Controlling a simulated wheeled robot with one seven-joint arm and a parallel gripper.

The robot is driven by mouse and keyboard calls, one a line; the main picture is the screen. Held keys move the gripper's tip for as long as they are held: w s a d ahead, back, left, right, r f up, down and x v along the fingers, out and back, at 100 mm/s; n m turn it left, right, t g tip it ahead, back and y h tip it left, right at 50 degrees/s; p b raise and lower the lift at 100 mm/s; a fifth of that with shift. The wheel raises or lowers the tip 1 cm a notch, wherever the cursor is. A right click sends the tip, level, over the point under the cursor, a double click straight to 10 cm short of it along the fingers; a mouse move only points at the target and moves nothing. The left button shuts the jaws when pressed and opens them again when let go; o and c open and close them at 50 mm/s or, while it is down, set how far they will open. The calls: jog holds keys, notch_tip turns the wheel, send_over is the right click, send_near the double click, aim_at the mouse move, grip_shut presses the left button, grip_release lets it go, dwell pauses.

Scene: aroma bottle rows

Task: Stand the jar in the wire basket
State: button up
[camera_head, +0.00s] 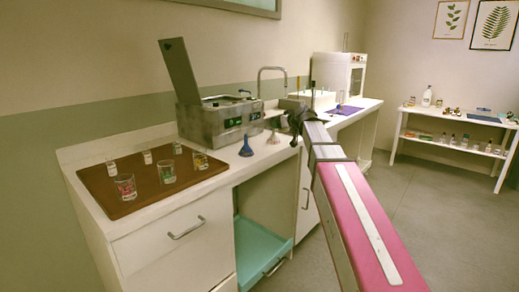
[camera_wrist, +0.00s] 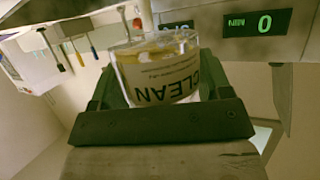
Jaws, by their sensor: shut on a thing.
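My gripper (camera_head: 292,106) is over the counter, just right of the grey machine. In the wrist view it is shut on a clear glass jar (camera_wrist: 158,72) with a pale label reading CLEAN, which appears upside down in that picture. The jar sits between the fingers and yellowish contents show through the glass. In the head view I cannot make out the jar at the gripper. The grey bath machine (camera_head: 219,121) has its lid (camera_head: 179,78) raised and green displays on its front. A display also shows in the wrist view (camera_wrist: 257,23). I cannot make out a wire basket clearly.
A brown board (camera_head: 108,178) with several small glasses lies at the counter's left. A tap (camera_head: 272,78) rises behind. A purple mat (camera_head: 343,111) and white cabinet (camera_head: 338,73) are farther right.

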aim_at(265, 149)
jog(key=a+r+n+g+y, duration=0.1)
jog(key=a+n+g+y, duration=0.25)
jog(key=a, duration=0.45)
jog(key=shift+n, duration=0.25)
jog(key=shift+a+f, duration=0.15)
jog(key=shift+f, duration=4.6)
jog(key=shift+f, duration=0.1)
jog(key=o, duration=1)
jog(key=shift+c, duration=0.2)
jog(key=shift+s+d+r, duration=0.2)
jog(key=v, duration=1.1)
jog(key=shift+s+d, duration=0.15)
jog(key=shift+s, duration=0.05)
